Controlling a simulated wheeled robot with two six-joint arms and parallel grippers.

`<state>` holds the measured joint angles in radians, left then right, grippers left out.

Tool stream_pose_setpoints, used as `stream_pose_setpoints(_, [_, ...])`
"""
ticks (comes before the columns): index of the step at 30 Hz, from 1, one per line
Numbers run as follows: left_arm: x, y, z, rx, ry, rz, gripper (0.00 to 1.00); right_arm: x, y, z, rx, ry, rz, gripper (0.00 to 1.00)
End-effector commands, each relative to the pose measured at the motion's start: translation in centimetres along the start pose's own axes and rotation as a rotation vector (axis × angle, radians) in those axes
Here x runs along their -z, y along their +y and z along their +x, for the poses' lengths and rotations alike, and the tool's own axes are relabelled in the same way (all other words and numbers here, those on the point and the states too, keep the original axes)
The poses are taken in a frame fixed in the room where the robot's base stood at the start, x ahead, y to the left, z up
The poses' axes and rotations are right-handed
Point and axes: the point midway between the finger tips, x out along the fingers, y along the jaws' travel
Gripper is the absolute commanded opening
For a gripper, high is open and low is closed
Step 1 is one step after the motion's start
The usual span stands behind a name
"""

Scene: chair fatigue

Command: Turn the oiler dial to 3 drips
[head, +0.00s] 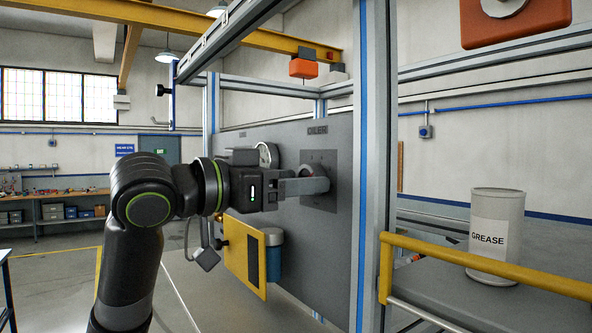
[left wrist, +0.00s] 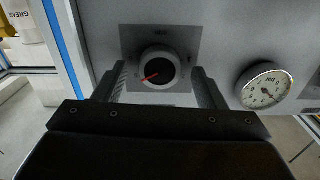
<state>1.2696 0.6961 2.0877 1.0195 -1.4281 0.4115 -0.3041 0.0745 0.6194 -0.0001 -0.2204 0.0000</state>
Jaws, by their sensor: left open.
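The oiler dial is a round knob with a light rim, a dark face and a red pointer. It shows in the left wrist view (left wrist: 158,68) on a grey square plate (left wrist: 188,40). The pointer aims toward the lower left; the plate's marks are too small to read. In the head view the dial (head: 307,171) is partly hidden behind my fingers, below the OILER label (head: 317,130). My left gripper (head: 318,186) is open, its fingers on either side of the dial. It also shows in the left wrist view (left wrist: 160,82). I cannot tell whether the fingers touch the dial.
A pressure gauge (left wrist: 263,86) sits right of the dial in the wrist view. A yellow plate (head: 243,252) and a blue cylinder (head: 274,258) are below my gripper. A frame post (head: 372,170) stands right of the panel, with a grease can (head: 496,236) beyond.

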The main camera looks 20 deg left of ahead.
Motion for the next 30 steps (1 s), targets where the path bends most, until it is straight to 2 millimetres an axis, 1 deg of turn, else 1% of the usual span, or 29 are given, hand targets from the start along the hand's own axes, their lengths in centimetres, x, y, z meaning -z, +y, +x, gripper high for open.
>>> stream_pose_setpoints(4, [0.01,0.01,0.55,0.0,-0.001,0.0,0.65,0.17,-0.09,-0.31,0.001,0.001,0.0,0.0])
stream_pose_setpoints(12, [-0.06,-0.01,0.62,0.001,-0.001,0.0,0.65,0.39,0.09,-0.26,-0.001,0.004,-0.001,0.0])
stream_pose_setpoints(13, [-0.06,-0.01,0.61,0.001,-0.001,0.0,0.63,0.39,0.14,-0.26,-0.001,0.004,-0.001,0.0])
stream_pose_setpoints(23, [-0.05,-0.01,0.6,0.001,-0.001,0.0,0.2,0.42,0.58,-0.27,-0.006,0.005,-0.004,0.0])
stream_pose_setpoints(30, [-0.06,-0.01,0.59,0.002,-0.001,-0.019,0.2,0.44,0.58,-0.19,-0.007,0.006,-0.004,0.0])
